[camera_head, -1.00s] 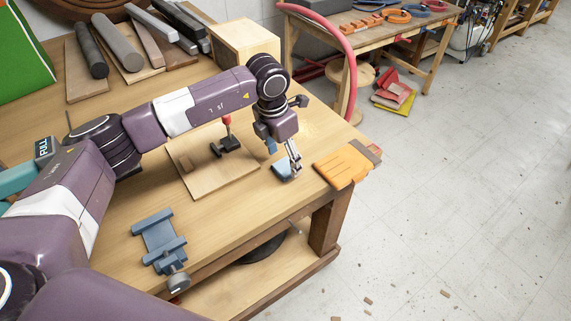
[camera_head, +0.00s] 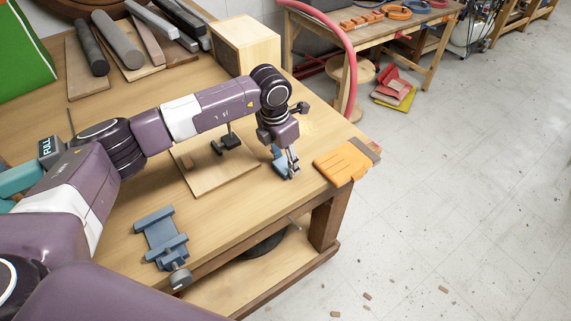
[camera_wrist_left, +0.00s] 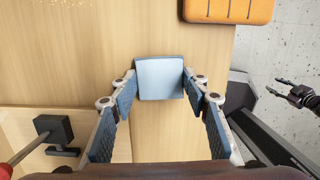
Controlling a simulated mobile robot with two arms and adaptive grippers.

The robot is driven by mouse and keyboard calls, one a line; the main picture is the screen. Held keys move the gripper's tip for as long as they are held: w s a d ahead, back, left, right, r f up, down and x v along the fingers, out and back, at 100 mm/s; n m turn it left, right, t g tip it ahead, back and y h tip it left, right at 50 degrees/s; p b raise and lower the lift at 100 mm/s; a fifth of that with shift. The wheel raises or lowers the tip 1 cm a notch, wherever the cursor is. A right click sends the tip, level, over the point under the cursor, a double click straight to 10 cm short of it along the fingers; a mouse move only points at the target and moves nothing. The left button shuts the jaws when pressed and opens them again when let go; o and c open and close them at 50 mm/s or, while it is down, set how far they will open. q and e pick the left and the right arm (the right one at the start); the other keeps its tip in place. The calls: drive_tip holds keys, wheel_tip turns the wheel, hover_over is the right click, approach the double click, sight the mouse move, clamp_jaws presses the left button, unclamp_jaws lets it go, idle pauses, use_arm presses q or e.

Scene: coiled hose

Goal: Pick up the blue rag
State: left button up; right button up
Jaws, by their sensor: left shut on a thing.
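The blue rag (camera_head: 281,165) is a small folded pale-blue piece near the front right edge of the wooden workbench. My left gripper (camera_head: 291,174) points down at it, partly covering it in the head view. In the left wrist view the rag (camera_wrist_left: 159,79) lies between the two fingertips of my left gripper (camera_wrist_left: 160,84), which press on its left and right sides. It looks low, at the bench top; a gap beneath cannot be made out. My right gripper (camera_wrist_left: 278,88) shows at the right of the wrist view, its fingers apart, with the floor behind.
A thin wooden board (camera_head: 210,182) with a dark clamp (camera_head: 226,143) is to the left. A blue vise (camera_head: 161,238) is at the front. A wooden box (camera_head: 245,47) stands behind.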

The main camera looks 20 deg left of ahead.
sight(285, 164)
use_arm(q)
drive_tip(key=shift+r, duration=0.55)
wheel_tip(285, 164, up, 19)
drive_tip(key=b, duration=0.5)
